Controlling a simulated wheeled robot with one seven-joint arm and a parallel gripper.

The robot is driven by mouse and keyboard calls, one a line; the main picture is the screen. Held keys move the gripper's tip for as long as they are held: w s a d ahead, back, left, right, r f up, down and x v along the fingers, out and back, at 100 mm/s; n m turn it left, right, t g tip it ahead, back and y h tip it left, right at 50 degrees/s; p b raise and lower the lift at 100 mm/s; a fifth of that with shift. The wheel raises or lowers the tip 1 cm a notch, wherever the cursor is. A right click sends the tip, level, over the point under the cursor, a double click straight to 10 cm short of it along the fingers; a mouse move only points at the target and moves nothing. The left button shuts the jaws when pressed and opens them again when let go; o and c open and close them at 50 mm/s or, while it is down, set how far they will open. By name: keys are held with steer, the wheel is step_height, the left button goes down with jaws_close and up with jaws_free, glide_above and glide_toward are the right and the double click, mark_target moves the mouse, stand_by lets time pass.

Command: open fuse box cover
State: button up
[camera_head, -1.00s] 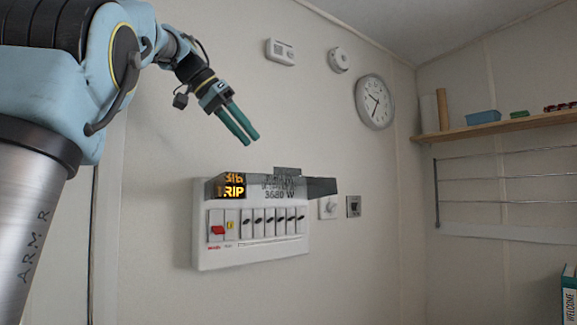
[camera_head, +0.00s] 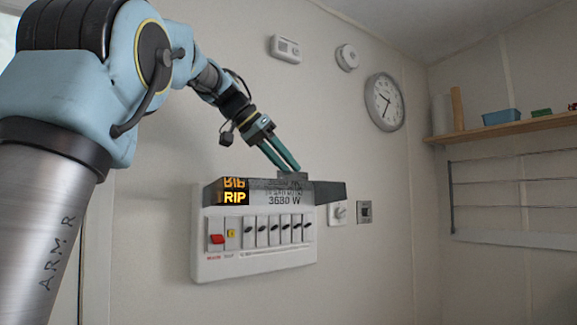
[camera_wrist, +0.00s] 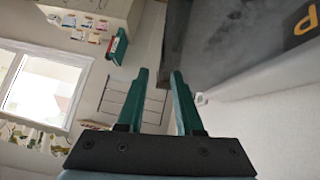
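The white fuse box (camera_head: 250,262) hangs on the wall in the head view. Its red switch and row of breakers are uncovered, and its yellow display shows trip letters. The smoky cover (camera_head: 328,192) juts outward from the box's upper part, with a grey tab (camera_head: 291,180) on top. My gripper (camera_head: 288,169) points down and right, its fingertips at or just above this tab; contact cannot be told.
A round knob switch (camera_head: 338,213) and a small socket (camera_head: 365,211) sit right of the box. A thermostat (camera_head: 286,49), a detector and a clock (camera_head: 385,101) hang above. A shelf (camera_head: 510,129) and rail are at right. The wall below the box is clear.

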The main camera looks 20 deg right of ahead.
steer(key=shift+d+f, duration=0.3)
steer(key=shift+f, duration=0.05)
jaws_close()
stand_by(1.3)
